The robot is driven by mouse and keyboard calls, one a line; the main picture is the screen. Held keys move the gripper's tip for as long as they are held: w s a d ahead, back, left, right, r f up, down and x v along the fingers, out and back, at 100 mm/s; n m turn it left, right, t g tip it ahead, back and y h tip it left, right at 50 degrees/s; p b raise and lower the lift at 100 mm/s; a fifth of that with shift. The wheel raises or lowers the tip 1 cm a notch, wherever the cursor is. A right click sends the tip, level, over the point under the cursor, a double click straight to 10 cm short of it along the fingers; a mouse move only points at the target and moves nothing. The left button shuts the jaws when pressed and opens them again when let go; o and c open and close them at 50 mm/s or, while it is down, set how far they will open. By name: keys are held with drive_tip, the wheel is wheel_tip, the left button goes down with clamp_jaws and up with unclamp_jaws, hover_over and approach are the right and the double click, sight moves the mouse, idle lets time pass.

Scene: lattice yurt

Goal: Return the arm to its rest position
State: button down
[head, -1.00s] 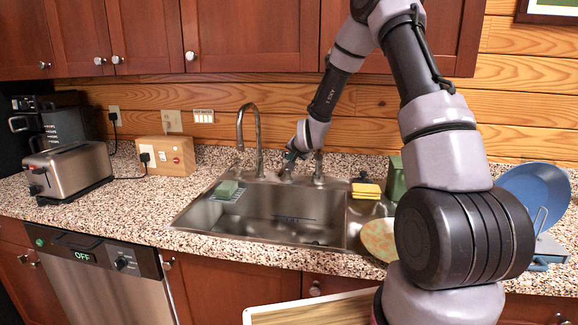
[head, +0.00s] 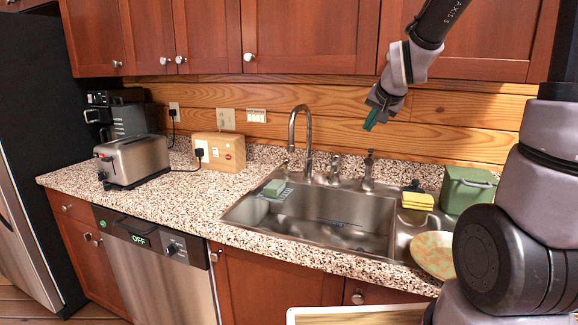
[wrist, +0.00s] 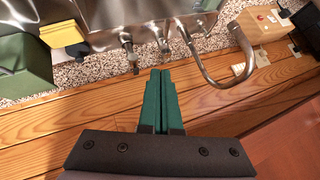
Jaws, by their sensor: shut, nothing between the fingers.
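My gripper (head: 370,124) is raised above the back of the sink, in front of the wooden wall and below the upper cabinets. In the wrist view its green fingers (wrist: 160,98) lie together, shut with nothing between them. My arm comes in from the upper right of the head view. The steel sink (head: 335,222) is below the gripper, with the curved faucet (head: 309,140) to the gripper's left.
Upper cabinets (head: 305,40) hang close above my gripper. A toaster (head: 134,162) and wooden box (head: 216,151) are at left. Air over the basin is free.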

drive_tip(key=s+r+g, duration=0.1)
drive_tip(key=s+r, duration=0.3)
drive_tip(key=s, duration=0.8)
drive_tip(key=s+d+r+n+y, duration=0.1)
drive_tip(key=s+r, duration=0.3)
drive_tip(key=s, duration=0.7)
drive_tip(key=shift+s+d+g, duration=0.3)
drive_tip(key=shift+s+g, duration=0.1)
